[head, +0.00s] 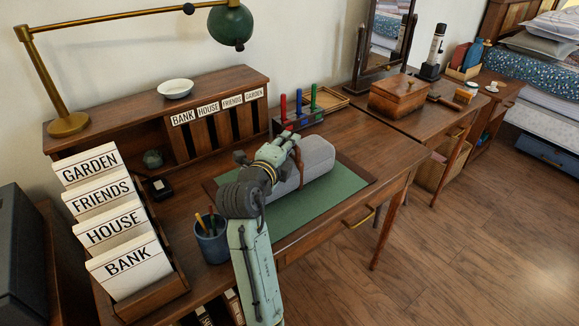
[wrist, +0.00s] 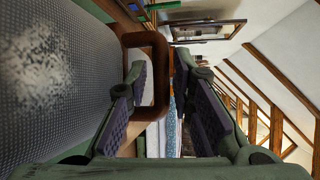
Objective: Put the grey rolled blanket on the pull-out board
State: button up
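The grey rolled blanket (head: 318,160) lies on the green desk mat (head: 318,206), with a brown strap around it. It fills the left of the wrist view (wrist: 50,80), where a stiff brown loop handle (wrist: 132,40) stands out from it. A brass handle (head: 358,217) is on the desk's front; no board is clearly seen pulled out there.
A blue pencil cup (head: 212,241) stands near my arm. A labelled card rack (head: 128,262) is at the left. Red, blue and green upright pieces (head: 299,106) stand behind the blanket. A wooden box (head: 398,96) is on the neighbouring table. The floor at right is clear.

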grip_shut()
jog(key=shift+f, duration=0.1)
dwell(0.5)
